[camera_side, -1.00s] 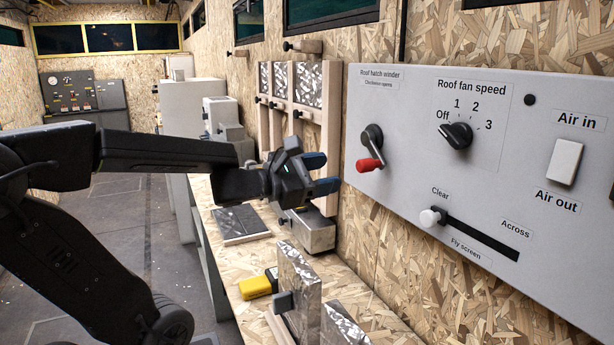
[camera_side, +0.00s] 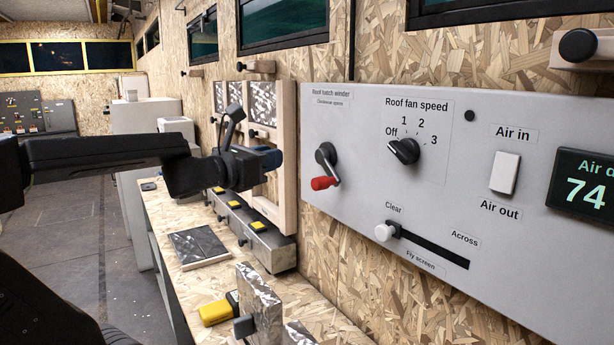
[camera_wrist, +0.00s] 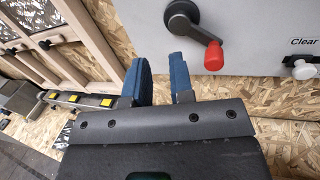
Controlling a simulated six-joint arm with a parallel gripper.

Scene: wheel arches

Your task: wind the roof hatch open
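The roof hatch winder (camera_side: 327,155) is a dark crank on the grey panel, with a red knob (camera_side: 325,183) hanging below its hub. The wrist view shows the crank (camera_wrist: 195,22) at the top, with its red knob (camera_wrist: 214,55) right of my fingers. My gripper (camera_side: 270,160) is left of the winder in the side view, apart from it. In the wrist view my gripper (camera_wrist: 164,80) has two blue fingers with an empty gap between them. Its fingertips point toward the panel and do not touch the knob.
The grey panel (camera_side: 455,130) also carries a fan speed knob (camera_side: 404,151), an air switch (camera_side: 505,172), a fly screen slider (camera_side: 385,231) and a display (camera_side: 585,190). A wooden frame (camera_side: 287,150) stands left of the panel. The bench below holds dark tiles (camera_side: 198,246) and a yellow block (camera_side: 214,313).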

